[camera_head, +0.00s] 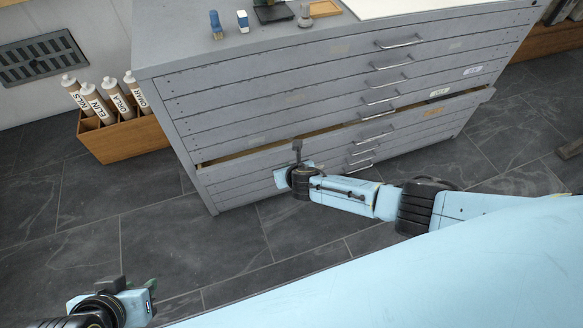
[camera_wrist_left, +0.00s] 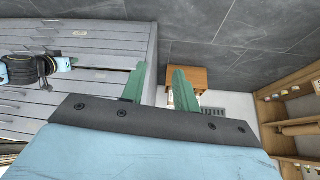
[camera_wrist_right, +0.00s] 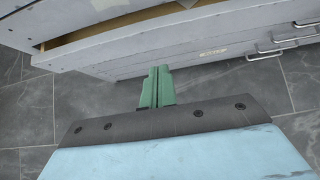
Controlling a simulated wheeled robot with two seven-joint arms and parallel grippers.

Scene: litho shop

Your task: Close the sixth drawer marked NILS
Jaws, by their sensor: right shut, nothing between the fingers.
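The grey flat-file cabinet (camera_head: 225,95) has a stack of wide drawers. One drawer, sixth from the top, stands partly out (camera_head: 330,143), with a dark and tan gap above its front; this gap also shows in the right wrist view, above the drawer front (camera_wrist_right: 110,35). My left gripper (camera_wrist_left: 157,82) is open and empty, low at left (camera_head: 138,290).
A wooden box (camera_head: 125,138) of labelled tubes, one reading NILS, stands left of the cabinet. Small items (camera_head: 243,20) and a white sheet (camera_head: 400,5) lie on the cabinet top. A wall vent (camera_head: 40,58) is at left. The dark tiled floor (camera_head: 110,215) before the cabinet is clear.

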